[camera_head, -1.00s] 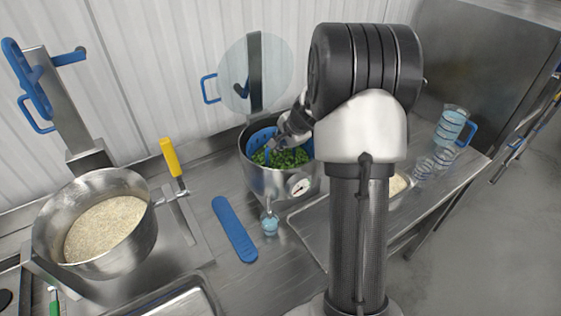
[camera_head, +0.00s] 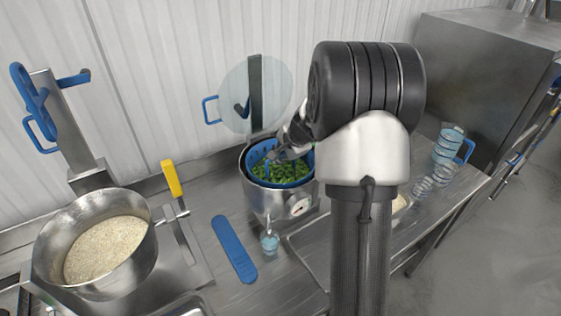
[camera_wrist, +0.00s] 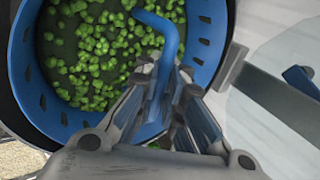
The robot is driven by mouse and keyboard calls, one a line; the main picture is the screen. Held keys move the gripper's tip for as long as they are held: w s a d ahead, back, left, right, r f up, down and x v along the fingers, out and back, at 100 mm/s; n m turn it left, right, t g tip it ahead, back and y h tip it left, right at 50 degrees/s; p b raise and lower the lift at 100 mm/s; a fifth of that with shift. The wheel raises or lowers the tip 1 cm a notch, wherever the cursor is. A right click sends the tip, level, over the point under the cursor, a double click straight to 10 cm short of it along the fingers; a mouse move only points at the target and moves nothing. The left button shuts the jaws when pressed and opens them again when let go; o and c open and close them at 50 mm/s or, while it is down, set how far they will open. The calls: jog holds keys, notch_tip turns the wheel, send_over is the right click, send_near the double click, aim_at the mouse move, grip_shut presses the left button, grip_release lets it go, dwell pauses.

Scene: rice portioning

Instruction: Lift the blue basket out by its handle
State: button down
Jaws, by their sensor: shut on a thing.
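The blue basket (camera_head: 256,155) holds green vegetable pieces and sits at the mouth of the round steel pot (camera_head: 264,203), its slotted rim showing above the pot's edge. It also shows in the wrist view (camera_wrist: 205,40), with the green pieces inside. My gripper (camera_head: 273,156) reaches over the basket from the right. In the wrist view my gripper (camera_wrist: 168,85) is shut on the basket's blue hooked handle (camera_wrist: 163,32). How deep the basket still sits in the pot is partly hidden by my arm.
A round clear lid (camera_head: 236,95) stands raised behind the pot. A steel bowl of rice (camera_head: 105,245) is at the left, beside a yellow-handled tool (camera_head: 172,179). A blue flat tool (camera_head: 234,248) lies in front. Clear containers (camera_head: 447,150) stand at the right.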

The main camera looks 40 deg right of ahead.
notch_tip(320, 180, up, 14)
jog(key=p, duration=0.2)
dwell(0.6)
